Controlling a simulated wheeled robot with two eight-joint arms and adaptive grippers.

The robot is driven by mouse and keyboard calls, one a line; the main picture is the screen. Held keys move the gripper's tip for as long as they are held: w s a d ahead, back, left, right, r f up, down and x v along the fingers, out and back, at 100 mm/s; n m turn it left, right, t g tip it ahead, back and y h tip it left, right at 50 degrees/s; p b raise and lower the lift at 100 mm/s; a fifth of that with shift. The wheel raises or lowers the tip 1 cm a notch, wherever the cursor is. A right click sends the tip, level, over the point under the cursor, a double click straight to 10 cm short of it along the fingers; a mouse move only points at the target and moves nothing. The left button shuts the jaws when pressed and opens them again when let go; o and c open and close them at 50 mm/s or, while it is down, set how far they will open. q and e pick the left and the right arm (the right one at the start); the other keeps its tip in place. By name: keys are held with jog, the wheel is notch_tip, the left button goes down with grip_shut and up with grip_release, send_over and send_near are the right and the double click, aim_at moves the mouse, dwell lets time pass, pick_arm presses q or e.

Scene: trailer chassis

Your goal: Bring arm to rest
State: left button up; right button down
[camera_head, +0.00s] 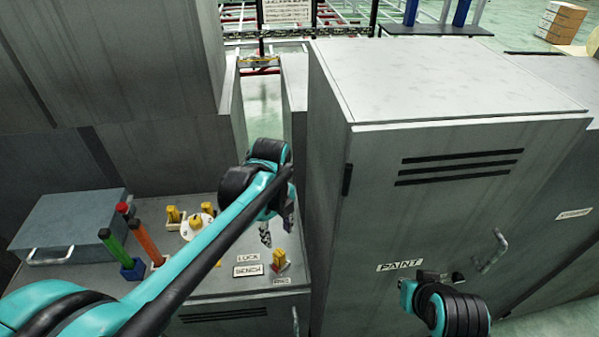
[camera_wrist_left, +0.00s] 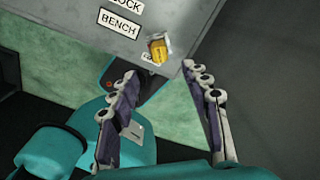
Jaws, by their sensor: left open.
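My left arm reaches in from the lower left in the head view. Its gripper (camera_head: 277,228) hangs over the right part of a grey bench cabinet, near the LOCK and BENCH labels. In the left wrist view the gripper (camera_wrist_left: 165,95) shows two spread fingers with nothing between them. A yellow piece (camera_head: 279,258) on the bench edge is close to the gripper; it also shows in the left wrist view (camera_wrist_left: 158,50), beyond the fingertips. Part of my right arm (camera_head: 450,308) shows at the lower right, in front of the PAINT cabinet; its fingers cannot be made out.
The tall PAINT cabinet (camera_head: 450,85) stands right of the left gripper. On the bench (camera_head: 215,285) are a grey box (camera_head: 68,222), green (camera_head: 112,248) and orange (camera_head: 147,242) handles, and a white round piece with yellow parts (camera_head: 197,226). A narrow gap (camera_head: 262,105) lies behind.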

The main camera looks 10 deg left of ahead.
pick_arm(q)
jog(key=shift+s+a+n, duration=0.2)
jog(key=shift+s+n, duration=0.15)
jog(key=shift+n, duration=0.45)
jog(key=s+a+f+n+t+b, duration=0.1)
jog(key=s+a+n+t, duration=0.1)
jog(key=n, duration=0.9)
jog(key=s+a+f+n+t+b, duration=0.1)
jog(key=s+n+t, duration=0.4)
jog(key=n, duration=0.7)
jog(key=s+a+b, duration=0.1)
jog(key=s, duration=0.1)
jog(key=shift+s+a+f+n, duration=0.2)
jog(key=shift+s+f+n, duration=0.05)
jog(key=shift+s+n, duration=0.05)
